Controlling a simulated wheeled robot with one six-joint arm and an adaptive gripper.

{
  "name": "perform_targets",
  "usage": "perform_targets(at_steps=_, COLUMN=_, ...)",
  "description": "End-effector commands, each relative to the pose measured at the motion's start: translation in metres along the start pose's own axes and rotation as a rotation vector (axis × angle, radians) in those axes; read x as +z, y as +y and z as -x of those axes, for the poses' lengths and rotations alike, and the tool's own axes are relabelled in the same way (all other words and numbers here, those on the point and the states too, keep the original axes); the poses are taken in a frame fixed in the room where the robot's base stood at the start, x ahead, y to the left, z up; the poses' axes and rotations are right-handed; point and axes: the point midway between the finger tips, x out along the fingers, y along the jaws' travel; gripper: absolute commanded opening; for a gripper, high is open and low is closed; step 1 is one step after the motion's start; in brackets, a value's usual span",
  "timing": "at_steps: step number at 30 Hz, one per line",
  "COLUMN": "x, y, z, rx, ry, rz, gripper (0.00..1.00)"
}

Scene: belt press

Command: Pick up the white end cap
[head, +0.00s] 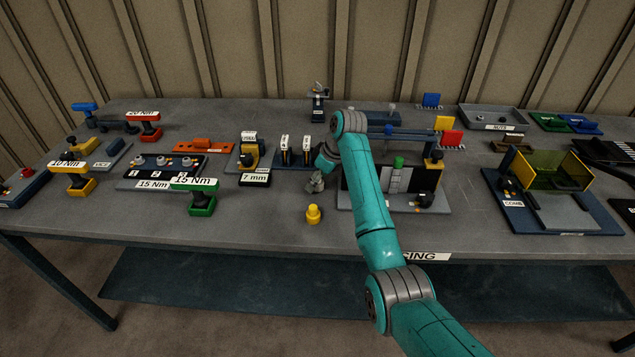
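I cannot make out a white end cap with certainty. A yellow capped piece (313,214) stands alone near the front edge of the grey table. My gripper (315,184) is low over the table behind the yellow piece, at the left of the belt press station (428,207). It is small and dark here, and its fingers cannot be told apart, so I cannot see whether it holds anything. My teal arm covers part of the station, which has a pale block (392,181) and a green knob (398,162) on it.
Left of my gripper are a 7 mm tool stand (254,179), a green 15 Nm tool (201,203) and a yellow 10 Nm tool (73,184). A fixture with a yellow tinted guard (556,170) stands at right. A grey tray (494,119) is at the back. The front table strip is mostly clear.

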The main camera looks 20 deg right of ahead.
Motion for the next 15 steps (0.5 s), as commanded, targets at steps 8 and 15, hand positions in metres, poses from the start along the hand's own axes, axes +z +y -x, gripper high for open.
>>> perform_targets(at_steps=8, x=0.0, y=0.0002, z=0.0004, rx=0.0, ry=0.0, rz=0.0, gripper=0.16)
perform_targets(at_steps=15, x=0.0, y=0.0002, z=0.0006, rx=0.001, ry=0.0, rz=0.0, gripper=0.15)
